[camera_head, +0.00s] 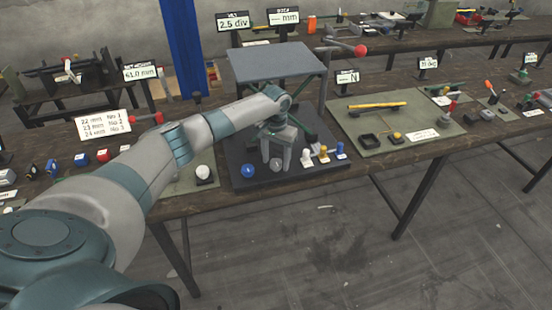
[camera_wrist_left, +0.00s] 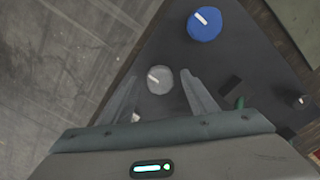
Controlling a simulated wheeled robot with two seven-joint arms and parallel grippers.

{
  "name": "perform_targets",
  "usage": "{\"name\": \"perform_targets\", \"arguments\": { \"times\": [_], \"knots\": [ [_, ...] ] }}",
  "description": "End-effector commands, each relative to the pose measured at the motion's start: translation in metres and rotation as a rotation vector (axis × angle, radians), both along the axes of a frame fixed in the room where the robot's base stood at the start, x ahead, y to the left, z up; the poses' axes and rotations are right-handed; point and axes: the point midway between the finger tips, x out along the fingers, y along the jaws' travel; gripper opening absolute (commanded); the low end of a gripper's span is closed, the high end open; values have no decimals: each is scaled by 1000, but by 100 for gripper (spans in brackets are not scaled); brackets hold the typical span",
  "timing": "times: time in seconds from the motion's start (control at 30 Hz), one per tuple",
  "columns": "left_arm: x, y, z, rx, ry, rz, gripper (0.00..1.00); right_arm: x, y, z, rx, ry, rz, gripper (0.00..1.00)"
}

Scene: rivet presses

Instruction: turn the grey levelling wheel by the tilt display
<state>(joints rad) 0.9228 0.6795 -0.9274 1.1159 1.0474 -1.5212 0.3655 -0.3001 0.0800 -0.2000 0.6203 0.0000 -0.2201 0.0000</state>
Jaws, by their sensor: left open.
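The grey levelling wheel (camera_wrist_left: 159,81) is a small round knob with a white mark, on a dark base plate (camera_wrist_left: 240,60). My open left gripper (camera_wrist_left: 161,76) points down over it, one finger on each side in the left wrist view. I cannot tell whether the fingers touch it. In the head view the left gripper (camera_head: 276,160) hangs over the plate, and its fingers largely hide the grey wheel. A display (camera_head: 234,22) behind the press reads 2.5 div. My right gripper is not in view.
A blue wheel (camera_head: 248,170) with a white mark sits close by on the same plate. White, orange and blue knobs (camera_head: 323,154) stand to the right. A grey raised table (camera_head: 275,62) stands just behind the gripper. A mat with a yellow bar (camera_head: 377,105) lies further right.

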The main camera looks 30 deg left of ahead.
Motion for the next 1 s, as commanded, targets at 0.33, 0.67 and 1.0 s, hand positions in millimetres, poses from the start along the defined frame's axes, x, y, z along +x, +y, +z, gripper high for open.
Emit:
{"name": "perform_targets", "arguments": {
  "times": [0.33,0.67,1.0],
  "knots": [
    [0,0,0,0,0,0,11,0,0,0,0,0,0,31],
    [0,0,1,0,0,-24,11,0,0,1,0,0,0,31],
    [-1,0,1,-1,2,-181,12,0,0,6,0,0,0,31]
  ]
}}
